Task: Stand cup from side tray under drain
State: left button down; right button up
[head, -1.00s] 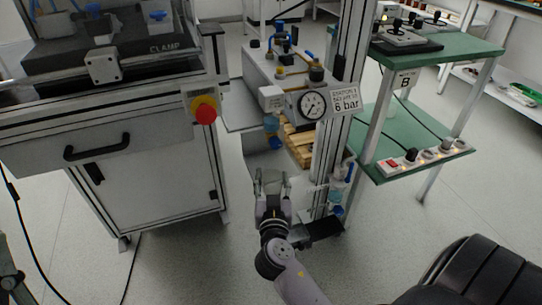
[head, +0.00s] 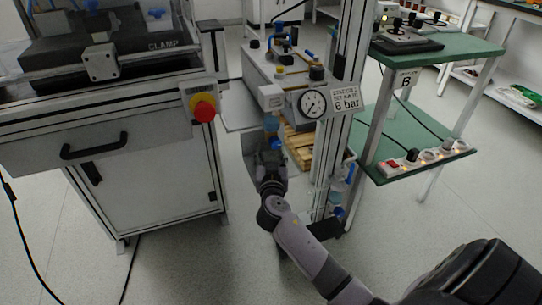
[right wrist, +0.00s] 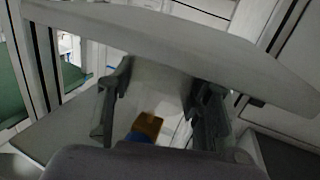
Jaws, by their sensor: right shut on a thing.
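My right gripper (head: 270,156) is below the filter bowl (head: 271,125) with blue parts, beside the metal post. The arm and gripper cover most of the space under the bowl, so the drain and the cup cannot be made out in the head view. In the right wrist view, the fingers of the right gripper (right wrist: 163,88) are closed on a pale, translucent cup (right wrist: 160,76). I cannot tell whether the cup touches anything below it. My left gripper is not in view.
A pressure gauge (head: 312,103) and a 6 bar sign (head: 346,99) are just above and right of the gripper. The metal post (head: 334,130) stands close on the right. A cabinet (head: 150,185) with a red stop button (head: 204,109) is on the left; open floor lies between.

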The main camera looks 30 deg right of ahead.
jog(key=shift+f, duration=0.15)
jog(key=o, duration=1)
